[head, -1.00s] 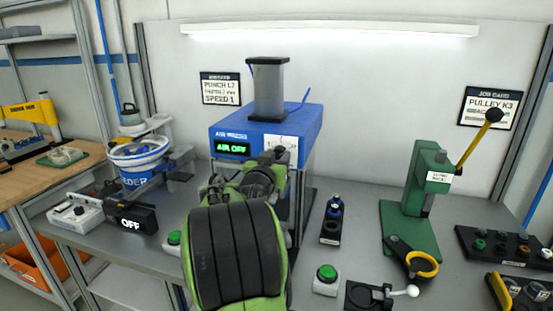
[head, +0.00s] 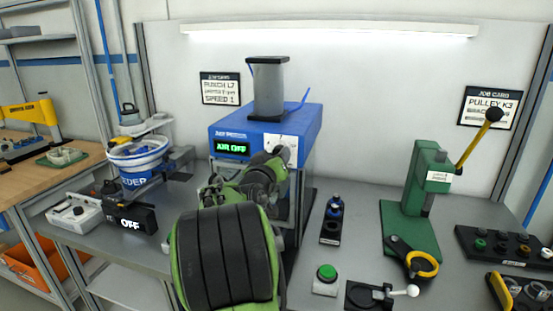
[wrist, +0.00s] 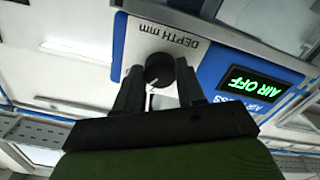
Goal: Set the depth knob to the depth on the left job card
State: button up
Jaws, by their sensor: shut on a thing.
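The blue press (head: 240,128) stands at the back middle of the bench with a green "AIR OFF" display (head: 232,149). Its white depth panel (head: 277,140) is partly behind my arm in the head view. In the wrist view the panel reads "DEPTH mm" upside down, and the dark round depth knob (wrist: 158,68) with a white pointer sits between my fingers. My gripper (wrist: 157,78) is shut on the knob.
A green lever press (head: 412,225) and the right job card (head: 490,106) are to the right. A green button box (head: 326,279) and a small stand with a blue-topped part (head: 332,220) are near my arm. A bowl feeder (head: 137,158) and an "OFF" box (head: 132,219) stand left.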

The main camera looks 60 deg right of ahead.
jog(key=n+p, duration=0.1)
jog(key=n, duration=0.5)
jog(key=shift+n, duration=0.3)
dwell(0.4)
jog(key=o, duration=1)
jog(key=shift+o, duration=0.2)
jog(key=s+a+b, duration=0.1)
jog(key=s+a, duration=0.1)
jog(key=a, duration=1.3)
jog(key=shift+s+a, duration=0.25)
jog(key=shift+a, duration=0.05)
